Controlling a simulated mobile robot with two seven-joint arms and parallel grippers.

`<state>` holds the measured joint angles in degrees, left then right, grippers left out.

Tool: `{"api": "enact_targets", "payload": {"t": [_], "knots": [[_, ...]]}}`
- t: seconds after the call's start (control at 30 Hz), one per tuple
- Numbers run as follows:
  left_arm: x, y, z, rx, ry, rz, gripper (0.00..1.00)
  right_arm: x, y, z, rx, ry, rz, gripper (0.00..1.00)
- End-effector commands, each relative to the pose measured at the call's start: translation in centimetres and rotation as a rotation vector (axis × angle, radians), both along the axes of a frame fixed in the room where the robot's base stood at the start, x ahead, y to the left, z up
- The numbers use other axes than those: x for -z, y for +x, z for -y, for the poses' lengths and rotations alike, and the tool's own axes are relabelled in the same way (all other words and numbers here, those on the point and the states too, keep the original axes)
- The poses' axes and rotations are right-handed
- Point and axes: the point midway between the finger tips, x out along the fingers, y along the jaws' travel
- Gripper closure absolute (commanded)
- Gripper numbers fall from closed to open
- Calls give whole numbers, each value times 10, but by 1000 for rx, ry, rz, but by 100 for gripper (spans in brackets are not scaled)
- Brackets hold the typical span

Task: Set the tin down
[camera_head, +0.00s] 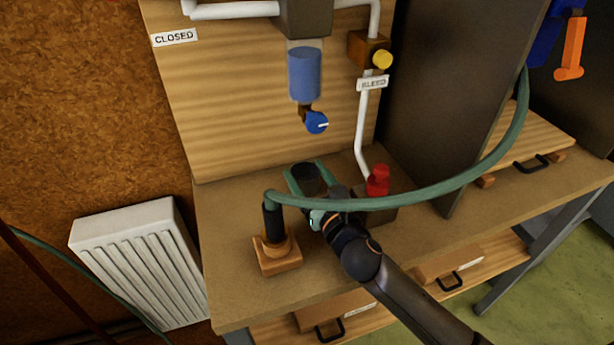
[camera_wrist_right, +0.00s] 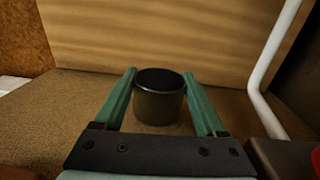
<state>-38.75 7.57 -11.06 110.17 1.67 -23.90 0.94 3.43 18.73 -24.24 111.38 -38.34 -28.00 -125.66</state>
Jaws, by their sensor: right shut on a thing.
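The tin (camera_head: 305,180) is a dark, open-topped cylinder over the back of the brown workbench (camera_head: 230,290). My right gripper (camera_head: 304,170) is shut on the tin, one green finger on each side. In the right wrist view, the tin (camera_wrist_right: 160,100) stands upright between the fingertips of the gripper (camera_wrist_right: 159,74). The bench surface shows just under it, but I cannot tell whether its base touches. My left gripper is not in view.
A green hose (camera_head: 440,190) arches over my right wrist from a black nozzle on a wooden block (camera_head: 278,262). A red fitting (camera_head: 378,180) stands right of the tin. A blue cylinder (camera_head: 304,74) with a blue knob (camera_head: 317,122) hangs above.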

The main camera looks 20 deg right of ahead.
Motion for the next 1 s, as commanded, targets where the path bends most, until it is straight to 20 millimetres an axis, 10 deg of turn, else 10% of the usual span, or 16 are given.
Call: {"api": "enact_targets", "payload": {"t": [0.2, 0.23, 0.33, 0.67, 1.0], "knots": [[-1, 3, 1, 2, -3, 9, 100, 3, 0, 0, 0, -1, 0, 91], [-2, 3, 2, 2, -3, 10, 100, 3, 0, 0, 0, -1, 0, 26], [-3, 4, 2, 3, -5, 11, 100, 2, 0, 0, 0, -1, 0, 15], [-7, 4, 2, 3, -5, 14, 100, -3, 0, 0, 0, 0, 1, 15], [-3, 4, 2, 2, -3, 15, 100, 1, -57, 7, 0, -1, -4, 15]]}}
